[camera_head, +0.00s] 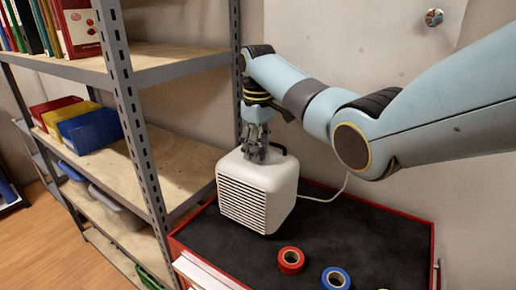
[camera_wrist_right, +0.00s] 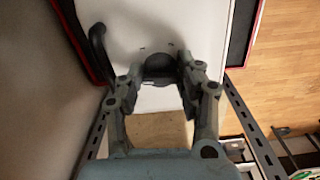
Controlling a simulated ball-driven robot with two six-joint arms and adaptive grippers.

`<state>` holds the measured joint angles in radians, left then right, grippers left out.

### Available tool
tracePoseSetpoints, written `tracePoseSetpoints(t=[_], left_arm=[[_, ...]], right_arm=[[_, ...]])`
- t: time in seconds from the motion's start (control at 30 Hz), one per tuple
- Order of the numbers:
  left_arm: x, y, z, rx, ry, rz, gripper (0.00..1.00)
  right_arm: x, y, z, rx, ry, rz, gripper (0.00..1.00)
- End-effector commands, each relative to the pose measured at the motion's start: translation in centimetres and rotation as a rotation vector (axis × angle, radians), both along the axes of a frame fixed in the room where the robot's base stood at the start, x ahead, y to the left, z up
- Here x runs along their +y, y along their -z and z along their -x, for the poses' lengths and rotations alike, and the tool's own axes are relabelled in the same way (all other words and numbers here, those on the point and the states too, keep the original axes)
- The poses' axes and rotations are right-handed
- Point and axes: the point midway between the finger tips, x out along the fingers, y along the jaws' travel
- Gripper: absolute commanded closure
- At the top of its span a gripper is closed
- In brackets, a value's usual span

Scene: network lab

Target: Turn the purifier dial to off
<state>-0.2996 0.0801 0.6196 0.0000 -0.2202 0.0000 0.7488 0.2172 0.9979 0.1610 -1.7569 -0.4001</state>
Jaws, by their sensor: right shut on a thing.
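The white purifier (camera_head: 258,192) stands on a dark mat on top of the red cabinet, its slatted grille facing front left. My right gripper (camera_head: 256,155) reaches down from above onto the purifier's top. In the right wrist view, the dark round dial (camera_wrist_right: 160,66) sits on the white top between the fingertips of my right gripper (camera_wrist_right: 159,82), which is shut on it. The dial's pointer and setting marks are too small and shaded to read. In the head view the gripper hides the dial. My left gripper is in neither view.
A black handle (camera_wrist_right: 97,55) rises from the purifier's top beside the gripper. A red tape roll (camera_head: 291,260) and a blue tape roll (camera_head: 335,278) lie on the mat (camera_head: 370,228) in front. A metal shelf (camera_head: 170,72) stands close on the left.

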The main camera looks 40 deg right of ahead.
Motion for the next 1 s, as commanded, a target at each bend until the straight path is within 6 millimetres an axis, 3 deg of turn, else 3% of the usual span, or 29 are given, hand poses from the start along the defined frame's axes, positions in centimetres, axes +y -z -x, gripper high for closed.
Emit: tracePoseSetpoints(t=[0.3, 0.77, 0.8, 1.0], left_arm=[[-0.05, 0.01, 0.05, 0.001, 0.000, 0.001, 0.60], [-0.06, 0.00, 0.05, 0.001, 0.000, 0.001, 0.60], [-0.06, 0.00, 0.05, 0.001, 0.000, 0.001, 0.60], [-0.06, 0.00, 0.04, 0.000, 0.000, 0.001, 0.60]], right_arm=[[0.05, -0.03, -0.04, -0.002, -0.095, -0.002, 0.97], [0.05, -0.02, -0.04, -0.001, -0.107, -0.001, 0.97], [0.05, -0.02, -0.04, -0.001, -0.107, -0.001, 0.62], [0.04, -0.02, -0.02, -0.001, -0.107, 0.000, 0.41]])
